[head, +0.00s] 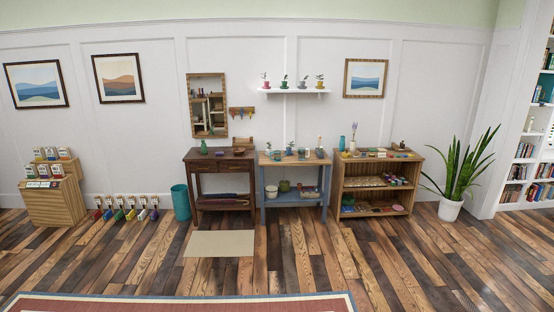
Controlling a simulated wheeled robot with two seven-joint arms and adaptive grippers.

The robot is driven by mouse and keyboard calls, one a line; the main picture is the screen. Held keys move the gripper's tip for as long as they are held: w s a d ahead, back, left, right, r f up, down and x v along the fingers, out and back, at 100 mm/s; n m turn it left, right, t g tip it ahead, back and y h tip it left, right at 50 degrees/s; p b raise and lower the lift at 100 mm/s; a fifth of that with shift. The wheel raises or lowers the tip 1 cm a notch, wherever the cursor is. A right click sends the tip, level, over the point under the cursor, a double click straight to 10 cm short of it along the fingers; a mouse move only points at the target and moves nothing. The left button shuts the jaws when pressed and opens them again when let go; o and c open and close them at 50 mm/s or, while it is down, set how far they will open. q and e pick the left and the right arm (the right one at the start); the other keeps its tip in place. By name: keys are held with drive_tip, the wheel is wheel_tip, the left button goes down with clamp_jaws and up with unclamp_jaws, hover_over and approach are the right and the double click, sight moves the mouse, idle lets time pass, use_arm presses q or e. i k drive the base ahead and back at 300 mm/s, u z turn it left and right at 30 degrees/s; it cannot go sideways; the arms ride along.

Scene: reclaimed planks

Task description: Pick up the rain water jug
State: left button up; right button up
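I cannot clearly make out a rain water jug; the small vessels are too far away to tell apart. On the middle blue-legged table (265,186) stand several small pots and vessels, including a dark bluish one (320,153). A green bottle-like vessel (203,147) stands on the dark wooden table (183,185). A teal vase (342,143) stands on the wooden shelf unit (340,165). Neither of my grippers shows in the head view.
A teal bin (181,202) stands left of the dark table. A potted plant (450,210) stands at right, a wooden display stand (52,204) at left.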

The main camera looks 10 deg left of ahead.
sight(302, 151)
drive_tip(key=u, duration=0.15)
drive_tip(key=i, duration=0.65)
drive_tip(key=u, duration=0.4)
drive_tip(key=i, duration=4)
drive_tip(key=z, duration=0.25)
